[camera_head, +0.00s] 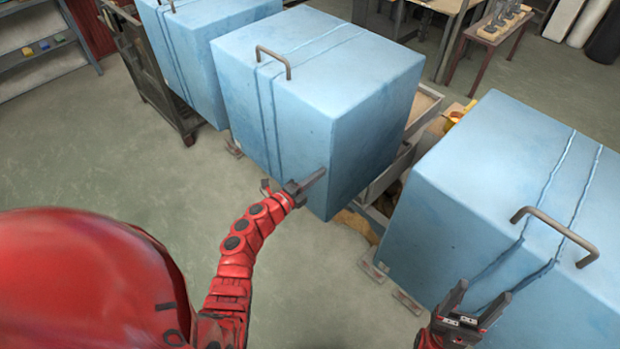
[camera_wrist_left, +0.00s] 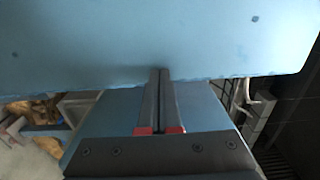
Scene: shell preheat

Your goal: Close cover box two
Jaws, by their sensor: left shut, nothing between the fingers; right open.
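Three large light-blue cover boxes stand in a row in the head view. The middle cover box (camera_head: 305,95) has a metal handle (camera_head: 273,62) on its top edge and two grooves across its top and front. My left gripper (camera_head: 318,175) is shut and empty, with its tips at the lower right of the middle box's front. In the left wrist view the shut left gripper (camera_wrist_left: 160,72) points at a blue face (camera_wrist_left: 150,35), apparently touching or almost touching it. My right gripper (camera_head: 480,297) is open and empty, low in front of the right cover box (camera_head: 500,180).
The left cover box (camera_head: 190,50) stands behind the middle one. Trays (camera_head: 385,180) and clutter fill the gap between the middle and right boxes. A dark metal cart (camera_head: 150,75) stands at left, shelves (camera_head: 40,45) at far left. The green floor (camera_head: 130,170) is clear.

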